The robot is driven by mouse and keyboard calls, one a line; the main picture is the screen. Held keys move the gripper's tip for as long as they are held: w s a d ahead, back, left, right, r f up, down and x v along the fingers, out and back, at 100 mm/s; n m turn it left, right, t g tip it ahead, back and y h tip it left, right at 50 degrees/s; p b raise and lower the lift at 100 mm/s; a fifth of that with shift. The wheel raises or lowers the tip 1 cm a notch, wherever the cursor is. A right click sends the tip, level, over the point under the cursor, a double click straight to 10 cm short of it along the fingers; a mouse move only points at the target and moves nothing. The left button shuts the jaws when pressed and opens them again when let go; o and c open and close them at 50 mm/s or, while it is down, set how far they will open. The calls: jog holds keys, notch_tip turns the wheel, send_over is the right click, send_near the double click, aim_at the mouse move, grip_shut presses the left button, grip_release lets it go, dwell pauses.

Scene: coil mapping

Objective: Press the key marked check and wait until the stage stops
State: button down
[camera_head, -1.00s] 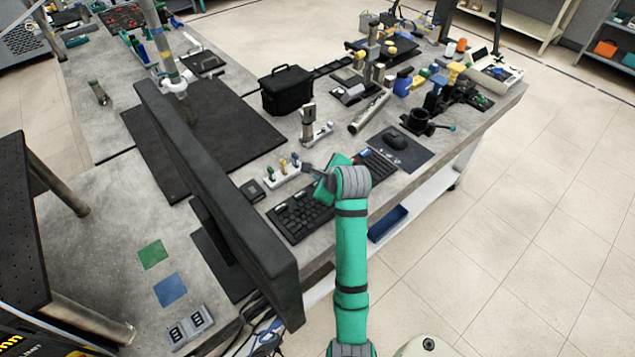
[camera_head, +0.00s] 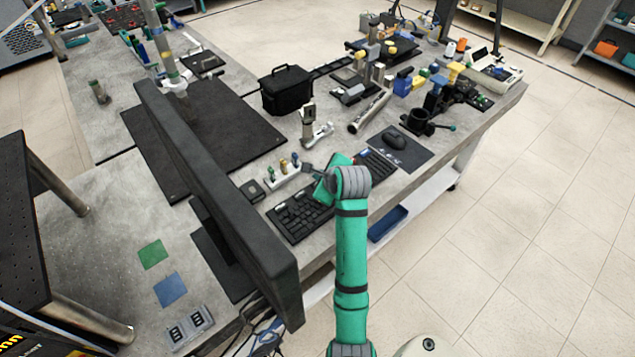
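A black keyboard (camera_head: 298,217) lies on the grey bench in front of the monitor. Its right part shows beyond my arm. No check mark can be read on any key at this size. My gripper (camera_head: 308,170) hangs over the keyboard's back edge, pointing left toward a small white holder (camera_head: 283,175) with coloured pegs. My green wrist hides the middle of the keyboard. The fingers are too small and dark to show whether they are open or shut, or whether they touch anything. I cannot tell which device is the stage.
A large black monitor (camera_head: 215,190) stands close on the left. A mouse (camera_head: 394,138) on a dark pad is to the right. Floor is clear at right.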

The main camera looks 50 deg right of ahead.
jog(key=shift+f, duration=0.15)
jog(key=shift+f, duration=0.3)
